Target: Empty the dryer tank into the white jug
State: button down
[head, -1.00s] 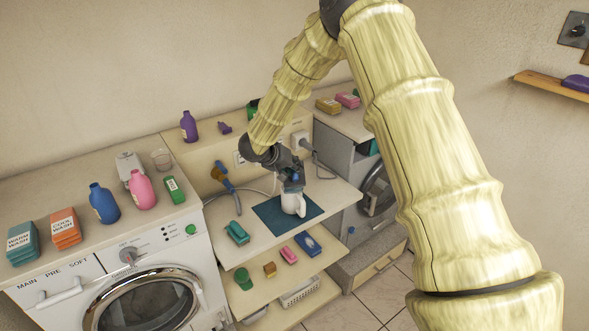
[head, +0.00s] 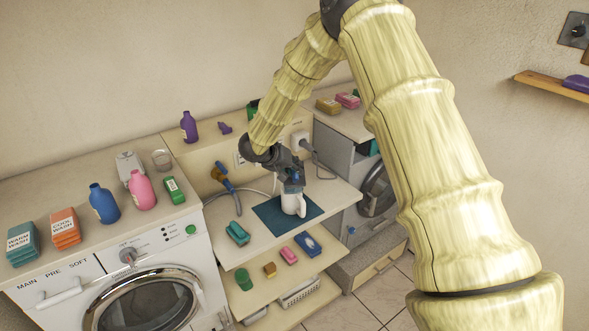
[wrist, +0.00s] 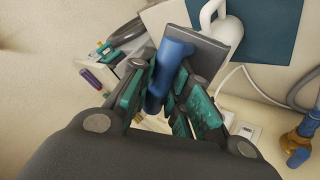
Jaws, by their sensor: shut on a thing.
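My gripper (head: 290,177) is shut on the blue handle (wrist: 172,68) of the dryer tank (wrist: 208,48). The tank shows in the wrist view as a grey panel in front of the fingers; most of its body is hidden. The white jug (head: 293,205) stands upright on a dark blue mat (head: 271,212) on the middle worktop. In the head view, my gripper and the tank are just above the jug and hide part of its top. The jug also shows partly behind the tank in the wrist view (wrist: 210,14). I cannot tell whether any water is flowing.
The grey dryer (head: 338,160) stands to the right, the white washing machine (head: 200,262) to the left. A teal item (head: 237,233) lies left of the mat. A brass tap with a blue part (head: 219,174) and hoses are behind. Bottles and boxes stand on the left counter.

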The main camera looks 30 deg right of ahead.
jog(key=shift+w, duration=0.2)
jog(key=shift+w+d+r+g, duration=0.1)
jog(key=shift+w+d+g, duration=0.1)
jog(key=shift+g, duration=0.1)
jog(key=shift+w+d+r+n+g+y, duration=0.15)
jog(key=shift+w+n+g+y, duration=0.2)
jog(key=shift+w, duration=0.2)
dwell(1.6)
jog(key=shift+w+d+g, duration=0.1)
jog(key=shift+w+g, duration=0.15)
dwell(0.4)
jog(key=shift+w+d, duration=0.1)
jog(key=shift+w, duration=0.25)
jog(key=shift+w+d+g, duration=0.1)
jog(key=shift+w+g, duration=0.05)
jog(key=shift+g, duration=0.25)
jog(key=shift+w+d+n+g+y, duration=0.15)
jog(key=shift+w+n+g+y, duration=0.1)
jog(key=shift+w+g+y, duration=0.15)
dwell(0.6)
dwell(0.4)
